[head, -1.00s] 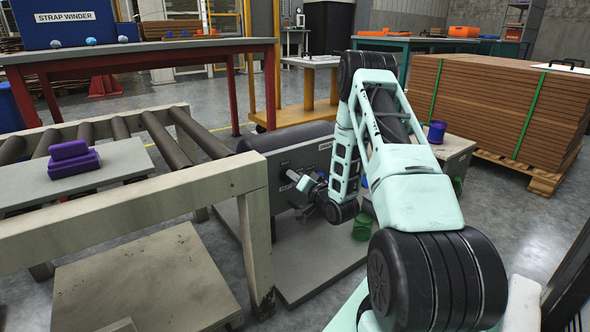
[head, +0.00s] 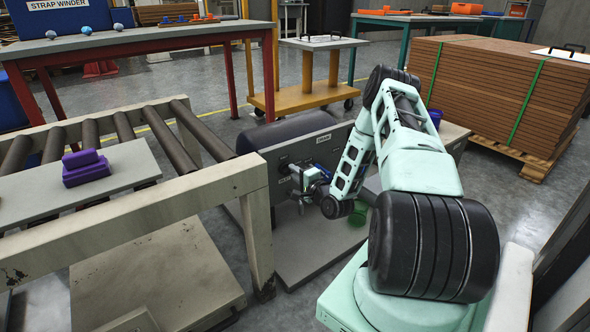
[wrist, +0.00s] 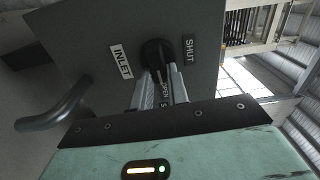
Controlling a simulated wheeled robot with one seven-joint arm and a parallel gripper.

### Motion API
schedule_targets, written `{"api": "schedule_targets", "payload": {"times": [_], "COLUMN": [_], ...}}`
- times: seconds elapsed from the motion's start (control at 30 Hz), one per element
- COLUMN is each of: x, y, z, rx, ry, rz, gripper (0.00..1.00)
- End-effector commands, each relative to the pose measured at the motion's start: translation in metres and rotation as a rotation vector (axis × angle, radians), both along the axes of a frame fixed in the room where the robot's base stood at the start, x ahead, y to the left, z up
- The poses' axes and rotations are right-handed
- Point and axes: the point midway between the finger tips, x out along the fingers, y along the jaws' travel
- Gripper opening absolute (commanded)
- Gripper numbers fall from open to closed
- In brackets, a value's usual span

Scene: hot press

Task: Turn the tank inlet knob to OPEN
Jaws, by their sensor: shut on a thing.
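In the wrist view, the black inlet knob (wrist: 157,54) sits on the grey tank panel (wrist: 85,35). The INLET label (wrist: 121,61) is to its left and the SHUT label (wrist: 189,50) to its right. The OPEN label (wrist: 164,89) is below it, partly visible between my fingers. My gripper (wrist: 160,76) is shut on the knob, one finger on each side. The knob's grip seems to run down toward OPEN, but the fingers partly hide it. In the head view, my gripper (head: 298,176) is at the panel (head: 325,146), and the knob is too small to make out.
A bent grey pipe handle (wrist: 58,108) sticks out left of the knob in the wrist view. A roller conveyor (head: 225,190) stands close on the left in the head view. Stacked boards (head: 490,95) stand at right.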

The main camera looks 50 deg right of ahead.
Motion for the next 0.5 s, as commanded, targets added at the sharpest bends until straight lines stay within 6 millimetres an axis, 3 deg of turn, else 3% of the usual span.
{"api": "schedule_targets", "payload": {"times": [0.5], "x": [-0.0009], "y": [0.0010], "z": [-0.0021], "rx": [0.058], "ry": [-0.011], "rz": [0.002], "gripper": [0.00]}}
